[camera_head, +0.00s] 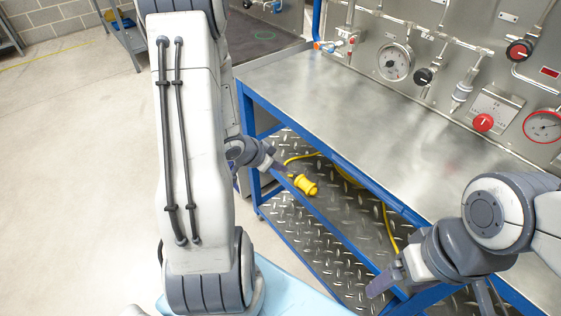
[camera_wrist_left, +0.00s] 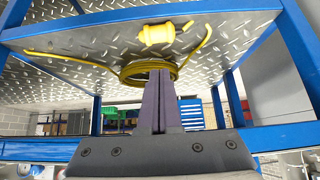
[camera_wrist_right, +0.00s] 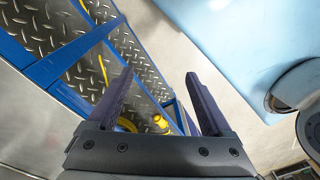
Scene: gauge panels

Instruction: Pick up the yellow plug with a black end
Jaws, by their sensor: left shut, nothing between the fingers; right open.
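The yellow plug (camera_head: 306,186) lies on the diamond-plate lower shelf (camera_head: 335,225) of the blue-framed bench. It also shows in the left wrist view (camera_wrist_left: 157,34) and, small, in the right wrist view (camera_wrist_right: 161,122). Its black end is not clear in any view. My left gripper (camera_head: 280,169) is shut and empty, beside the plug in the head view. In the left wrist view its fingers (camera_wrist_left: 160,76) are together, apart from the plug. My right gripper (camera_head: 374,291) is open and empty near the bench's front edge; its fingers (camera_wrist_right: 159,76) are spread.
A yellow cable (camera_wrist_left: 150,70) lies coiled on the shelf. The blue frame rail (camera_head: 340,165) and steel bench top (camera_head: 350,110) are above the shelf. A panel with gauges (camera_head: 396,62) and valves stands behind. Open floor (camera_head: 80,130) is on the left.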

